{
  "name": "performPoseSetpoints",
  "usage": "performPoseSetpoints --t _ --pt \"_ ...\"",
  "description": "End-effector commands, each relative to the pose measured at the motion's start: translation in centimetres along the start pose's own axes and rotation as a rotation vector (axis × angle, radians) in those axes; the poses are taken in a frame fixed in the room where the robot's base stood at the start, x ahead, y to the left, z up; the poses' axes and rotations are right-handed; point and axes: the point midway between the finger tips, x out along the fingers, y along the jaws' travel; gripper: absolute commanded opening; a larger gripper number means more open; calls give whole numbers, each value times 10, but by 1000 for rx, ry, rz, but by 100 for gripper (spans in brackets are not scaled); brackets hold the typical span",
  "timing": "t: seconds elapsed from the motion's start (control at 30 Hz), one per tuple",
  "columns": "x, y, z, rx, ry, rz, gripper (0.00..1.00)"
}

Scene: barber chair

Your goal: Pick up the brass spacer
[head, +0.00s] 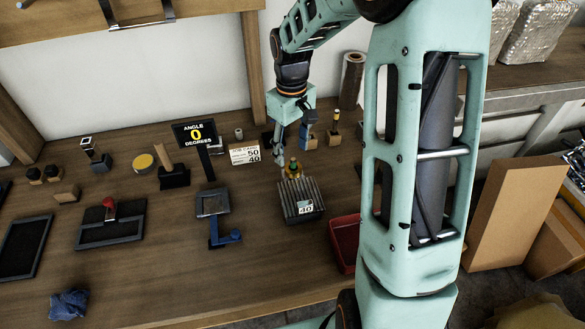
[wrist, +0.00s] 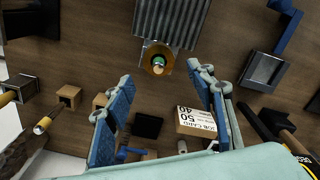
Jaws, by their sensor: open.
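A small round brass-coloured piece with a green centre, which looks like the brass spacer (wrist: 158,64), sits upright at the near edge of a grey finned block (wrist: 172,18) in the wrist view.
A job card block (head: 244,154) reading "50 40" and an "ANGLE 0 DEGREES" sign (head: 196,133) stand left of my gripper. Wooden blocks with upright handles (head: 335,128) stand to its right. A red tray (head: 343,244) is at front right.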

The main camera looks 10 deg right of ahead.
Motion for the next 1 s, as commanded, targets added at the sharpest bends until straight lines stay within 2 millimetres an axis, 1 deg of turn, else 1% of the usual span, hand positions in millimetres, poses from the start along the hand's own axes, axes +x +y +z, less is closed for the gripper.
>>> performPoseSetpoints --t 0.17,0.3,0.4,0.5,0.7,0.77,1.0 --pt "16 0 3 2 -3 -3 50" --pt "38 0 7 1 -3 -3 50" --pt "50 0 6 1 -1 -2 50" --pt "55 1 6 2 0 -1 50" --pt "55 1 6 2 0 0 50" --pt "55 1 5 2 0 0 45" --pt "55 1 5 2 1 0 18"
